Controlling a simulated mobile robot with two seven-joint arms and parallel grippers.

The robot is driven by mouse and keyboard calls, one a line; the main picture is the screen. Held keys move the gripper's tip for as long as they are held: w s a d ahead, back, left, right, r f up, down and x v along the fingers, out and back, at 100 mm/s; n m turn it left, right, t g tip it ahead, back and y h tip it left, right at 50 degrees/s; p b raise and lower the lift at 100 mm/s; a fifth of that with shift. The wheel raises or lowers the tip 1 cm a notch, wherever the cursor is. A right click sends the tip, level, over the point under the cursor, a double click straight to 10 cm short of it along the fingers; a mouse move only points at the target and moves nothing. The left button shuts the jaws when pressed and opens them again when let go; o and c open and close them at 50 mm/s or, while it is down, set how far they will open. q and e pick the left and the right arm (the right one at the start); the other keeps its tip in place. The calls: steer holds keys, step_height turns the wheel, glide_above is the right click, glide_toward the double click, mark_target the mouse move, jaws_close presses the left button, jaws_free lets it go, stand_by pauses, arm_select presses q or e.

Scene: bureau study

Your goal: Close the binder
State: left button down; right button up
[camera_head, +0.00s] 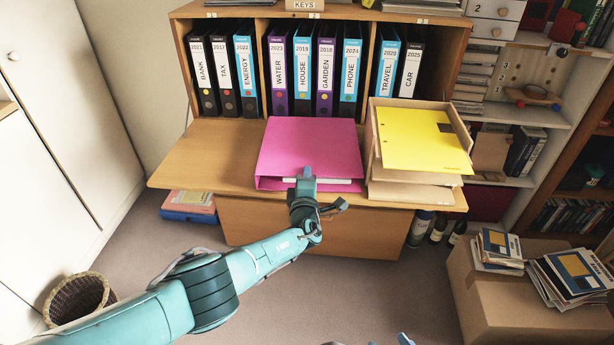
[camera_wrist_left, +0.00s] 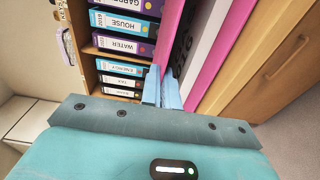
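The pink binder (camera_head: 309,148) lies on the desk's fold-down leaf. Its top cover lies nearly flat over it, with white paper (camera_head: 335,182) showing at the front edge. In the left wrist view the pink cover (camera_wrist_left: 173,35) stands a little apart from the paper (camera_wrist_left: 212,40) and the lower cover. My left gripper (camera_head: 305,176) is at the binder's front edge. In the left wrist view its fingers (camera_wrist_left: 162,88) are close together, with the cover's edge between them. Only small bits of my right gripper (camera_head: 403,340) show at the head view's bottom edge.
Labelled binders (camera_head: 302,75) stand upright in the cubbies behind. A wooden tray with a yellow folder (camera_head: 420,140) sits close on the right. The leaf (camera_head: 205,160) is bare on the left. A cardboard box (camera_head: 500,300) with books stands on the floor at right, a basket (camera_head: 78,298) at left.

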arm_select(q)
steer(key=shift+f, duration=0.15)
steer(key=c, duration=1.9)
jaws_free()
steer(key=shift+c, duration=0.2)
steer(key=shift+s+p, duration=0.35)
steer(key=shift+p, duration=0.15)
steer(key=s+p, duration=0.7)
steer(key=s, duration=0.5)
steer(key=shift+s+d, duration=0.25)
steer(key=shift+s, duration=0.05)
arm_select(e)
steer(key=shift+s+d+r+m+g+h, duration=0.15)
steer(key=shift+s+d+r+g+h, duration=0.1)
steer(key=shift+d, duration=0.15)
steer(key=shift+s+d+r+m+g+h, duration=0.15)
steer(key=shift+d+r, duration=0.15)
steer(key=shift+d, duration=0.15)
steer(key=shift+s+d+r+m+g+h, duration=0.15)
steer(key=shift+d+r+g+h, duration=0.1)
steer(key=shift+d, duration=0.15)
